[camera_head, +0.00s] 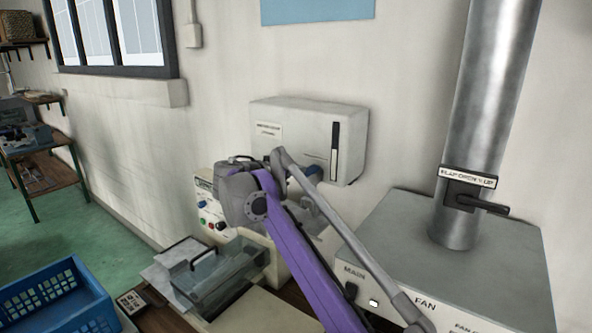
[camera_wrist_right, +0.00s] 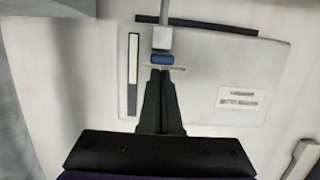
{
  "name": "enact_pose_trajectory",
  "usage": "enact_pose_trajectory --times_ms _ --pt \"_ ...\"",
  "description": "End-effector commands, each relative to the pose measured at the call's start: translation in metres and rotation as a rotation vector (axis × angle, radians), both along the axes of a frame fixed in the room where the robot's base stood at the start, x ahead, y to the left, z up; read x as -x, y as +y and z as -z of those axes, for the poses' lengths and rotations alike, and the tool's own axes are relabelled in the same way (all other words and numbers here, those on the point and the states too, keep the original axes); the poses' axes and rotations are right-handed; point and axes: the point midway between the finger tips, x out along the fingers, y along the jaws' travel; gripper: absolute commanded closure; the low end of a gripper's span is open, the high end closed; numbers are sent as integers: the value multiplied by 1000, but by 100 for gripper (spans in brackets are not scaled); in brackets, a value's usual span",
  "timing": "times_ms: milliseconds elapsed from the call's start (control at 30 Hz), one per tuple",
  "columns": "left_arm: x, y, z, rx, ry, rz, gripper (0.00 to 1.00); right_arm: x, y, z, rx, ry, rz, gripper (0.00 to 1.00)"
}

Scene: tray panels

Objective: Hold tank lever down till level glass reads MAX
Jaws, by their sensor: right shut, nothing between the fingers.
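The tank is a white box (camera_head: 290,112) on the wall, also in the right wrist view (camera_wrist_right: 215,65), where it appears upside down. Its upright level glass (camera_head: 335,150) is a narrow dark-framed slot, pale in the lower part and dark above; its marks are too small to read. The lever shows as a grey rod (camera_wrist_right: 162,15) with a blue end (camera_wrist_right: 161,58); in the head view the blue part (camera_head: 312,170) is partly behind my arm. My right gripper (camera_wrist_right: 161,69) is shut and empty, fingertips at the blue end; contact cannot be told. My left gripper is out of view.
A white fan unit (camera_head: 460,255) with a metal duct (camera_head: 490,120) and black flap lever (camera_head: 478,204) stands right. A control box (camera_head: 208,212), a clear-lidded tray (camera_head: 215,280) and a blue crate (camera_head: 50,300) are left. Green floor is open beyond.

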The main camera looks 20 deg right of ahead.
Motion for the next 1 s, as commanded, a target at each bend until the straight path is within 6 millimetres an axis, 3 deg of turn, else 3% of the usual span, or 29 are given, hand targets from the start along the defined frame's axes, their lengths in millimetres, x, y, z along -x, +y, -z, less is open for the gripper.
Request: enact_pose_trajectory --times_ms 1000 --pt "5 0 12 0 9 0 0 2 4 24 200 -117 0 100"
